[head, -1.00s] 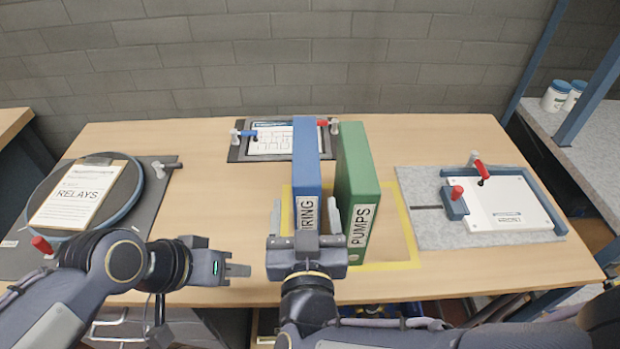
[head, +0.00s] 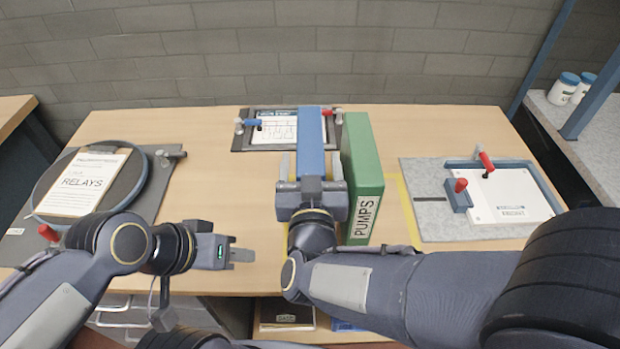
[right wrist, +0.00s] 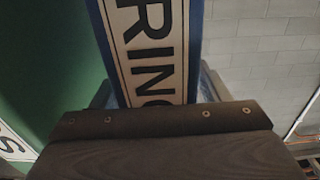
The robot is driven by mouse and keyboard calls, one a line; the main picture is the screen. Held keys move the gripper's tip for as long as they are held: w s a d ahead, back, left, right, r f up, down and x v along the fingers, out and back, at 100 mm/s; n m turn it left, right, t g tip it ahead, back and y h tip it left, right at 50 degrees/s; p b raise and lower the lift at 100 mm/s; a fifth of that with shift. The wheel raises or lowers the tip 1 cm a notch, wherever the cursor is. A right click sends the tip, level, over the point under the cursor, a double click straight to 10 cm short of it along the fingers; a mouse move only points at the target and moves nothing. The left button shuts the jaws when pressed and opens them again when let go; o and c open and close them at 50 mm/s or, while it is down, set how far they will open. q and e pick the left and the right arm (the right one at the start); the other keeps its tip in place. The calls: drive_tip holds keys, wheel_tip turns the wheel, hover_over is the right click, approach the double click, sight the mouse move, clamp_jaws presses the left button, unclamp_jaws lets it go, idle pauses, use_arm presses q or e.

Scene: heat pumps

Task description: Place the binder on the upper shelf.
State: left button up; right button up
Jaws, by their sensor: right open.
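A blue binder (head: 311,140) stands upright on the table, left of a green binder (head: 362,170) labelled PUMPS. In the head view my right gripper hides the blue binder's labelled spine. In the right wrist view the blue binder's white label (right wrist: 150,50) reads RING in part. My right gripper (head: 311,168) is open, with one finger on each side of the blue binder; whether they touch it is unclear. My left gripper (head: 243,255) is empty over the table's left front, seen edge-on, so its opening is unclear.
Below the table's front edge a shelf area holds a dark item (head: 286,315). A clipboard labelled RELAYS (head: 85,183) lies at left. A framed sheet (head: 275,127) lies at the back. A grey mat (head: 428,200) with a white panel (head: 505,197) lies at right.

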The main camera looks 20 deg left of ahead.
clamp_jaws()
drive_tip(key=shift+r, duration=0.15)
idle(0.4)
